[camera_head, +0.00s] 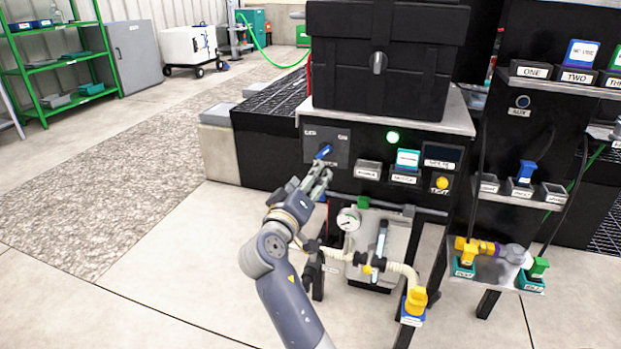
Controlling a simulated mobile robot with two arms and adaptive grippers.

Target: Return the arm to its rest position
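One arm of mine rises from the bottom middle, its elbow bowed to the left. I take it for my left arm. Its gripper (322,174) is in front of the black workstation's panel, just below a blue handle (323,152) on a dark grey plate (318,137). The fingers are small and seen at an angle, so I cannot tell whether they are open or shut, or whether they touch the handle. No held object is visible. My other gripper is not in view.
A black tote (345,70) stands on the workstation top. Below the gripper are a pressure gauge (349,219) and a hose (402,270). A shelf unit with labelled slots (532,71) stands right. The floor (120,195) at left is clear.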

